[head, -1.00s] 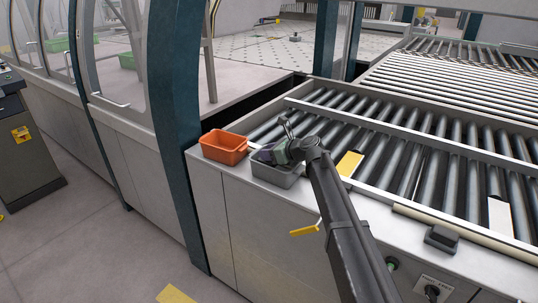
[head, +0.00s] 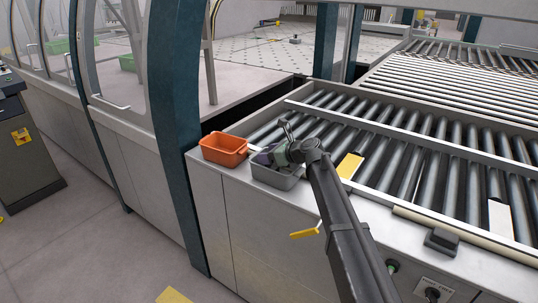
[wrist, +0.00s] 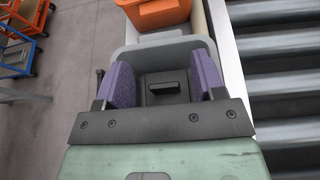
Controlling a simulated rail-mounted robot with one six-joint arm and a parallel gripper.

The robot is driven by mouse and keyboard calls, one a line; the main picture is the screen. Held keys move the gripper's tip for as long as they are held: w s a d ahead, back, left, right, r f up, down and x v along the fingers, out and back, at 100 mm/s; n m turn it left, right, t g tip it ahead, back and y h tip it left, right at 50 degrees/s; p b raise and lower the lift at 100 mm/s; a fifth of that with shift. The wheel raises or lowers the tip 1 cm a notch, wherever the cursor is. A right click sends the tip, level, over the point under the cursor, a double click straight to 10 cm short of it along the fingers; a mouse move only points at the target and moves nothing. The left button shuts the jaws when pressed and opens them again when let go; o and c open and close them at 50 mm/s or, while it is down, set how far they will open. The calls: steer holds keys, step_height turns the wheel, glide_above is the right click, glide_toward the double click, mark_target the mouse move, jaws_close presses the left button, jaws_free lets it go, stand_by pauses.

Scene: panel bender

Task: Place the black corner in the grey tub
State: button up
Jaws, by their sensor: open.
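The grey tub (head: 275,180) stands on the ledge beside the rollers. Its rim also shows in the wrist view (wrist: 205,44). My gripper (head: 264,156) is over the tub, pointing down into it. In the wrist view its two purple fingers (wrist: 164,78) are wide apart, with nothing gripped. A dark piece with a black raised block, which looks like the black corner (wrist: 166,88), shows between the fingers, inside the tub's outline. The fingers seem clear of it. In the head view the tub's inside is mostly hidden by my gripper.
An orange tub (head: 224,149) stands just left of the grey tub. The roller conveyor (head: 420,150) lies to the right, with a yellow-and-white piece (head: 350,166) on it. A dark block (head: 441,241) sits on the front ledge. A dark teal post (head: 178,130) rises at the left.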

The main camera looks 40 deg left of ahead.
steer(key=p+v, duration=0.3)
steer(key=v, duration=0.9)
steer(key=shift+r+p, duration=0.1)
steer(key=shift+p, duration=0.3)
steer(key=d+f+n+h, duration=0.2)
steer(key=d+n, duration=0.1)
steer(key=d, duration=0.8)
steer(key=s+d+f+n+t+h, duration=0.1)
steer(key=d+f+n+h, duration=0.1)
steer(key=d, duration=1)
steer(key=s+d+f+n+t+h, duration=0.1)
steer(key=d+f+n+h, duration=0.1)
steer(key=d, duration=0.9)
steer(key=shift+d+f+n, duration=0.15)
steer(key=shift+f+n, duration=0.65)
steer(key=shift+n, duration=0.2)
steer(key=s+d+f+n+h, duration=0.1)
steer(key=s+d+n+h, duration=0.2)
steer(key=s+d, duration=0.4)
steer(key=s+d+f+n+h, duration=0.2)
steer(key=s+d+n+h, duration=0.2)
steer(key=d, duration=1.6)
steer(key=s, duration=0.3)
steer(key=shift+d+n, duration=0.3)
steer(key=shift+d, duration=0.1)
steer(key=shift+f, duration=0.1)
